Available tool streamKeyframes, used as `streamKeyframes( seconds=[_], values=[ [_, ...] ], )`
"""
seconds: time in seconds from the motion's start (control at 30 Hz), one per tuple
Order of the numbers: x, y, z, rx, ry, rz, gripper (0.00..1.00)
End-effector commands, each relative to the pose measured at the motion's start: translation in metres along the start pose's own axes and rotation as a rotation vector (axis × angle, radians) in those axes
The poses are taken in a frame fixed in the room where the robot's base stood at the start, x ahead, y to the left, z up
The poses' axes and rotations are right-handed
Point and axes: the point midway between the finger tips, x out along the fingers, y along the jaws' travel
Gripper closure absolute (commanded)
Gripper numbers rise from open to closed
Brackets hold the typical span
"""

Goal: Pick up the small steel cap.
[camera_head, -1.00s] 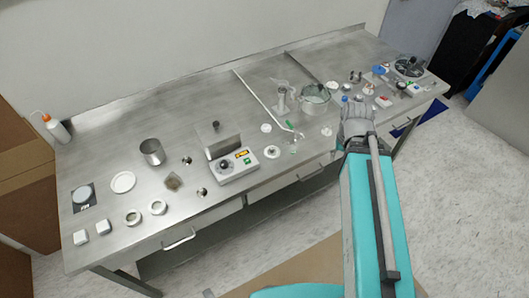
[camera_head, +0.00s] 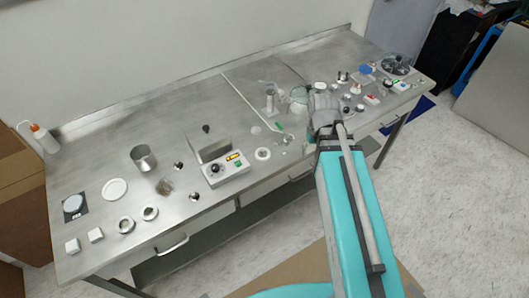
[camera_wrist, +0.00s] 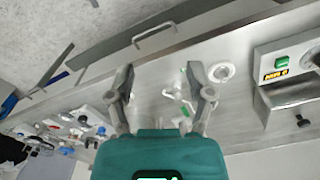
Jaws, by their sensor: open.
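Small shiny steel pieces (camera_head: 179,166) and (camera_head: 194,196) lie on the steel bench (camera_head: 110,160), left of and in front of the control box in the head view. I cannot tell which small piece is the steel cap; more small metal parts (camera_head: 343,78) stand at the right end. My gripper (camera_wrist: 164,80) is open and empty above the bench's front part in the wrist view, with a white ring (camera_wrist: 221,73) just right of its fingers. In the head view my arm hides the fingertips and part of the bench beneath.
The control box (camera_head: 223,174) stands left of my arm, with a metal beaker (camera_head: 143,158) farther left. A glass vessel (camera_head: 298,97) and a clear cylinder (camera_head: 269,102) stand close behind my wrist. Clutter fills the right end. The back left bench is clear.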

Motion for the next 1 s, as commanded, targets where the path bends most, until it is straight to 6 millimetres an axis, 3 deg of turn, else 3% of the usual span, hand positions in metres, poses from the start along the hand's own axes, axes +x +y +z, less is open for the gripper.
streamKeyframes(
  seconds=[0.03, 0.3, 0.5, 0.7, 1.0],
  values=[
    [0.001, -0.007, -0.015, -0.069, 0.000, 0.000, 0.32],
    [0.002, -0.061, -0.079, -0.554, 0.000, 0.000, 0.32],
    [0.003, -0.106, -0.118, -0.901, 0.001, 0.000, 0.32],
    [0.004, -0.135, -0.138, -1.112, 0.001, 0.000, 0.32],
    [0.004, -0.141, -0.141, -1.168, 0.001, 0.000, 0.32]
  ],
)
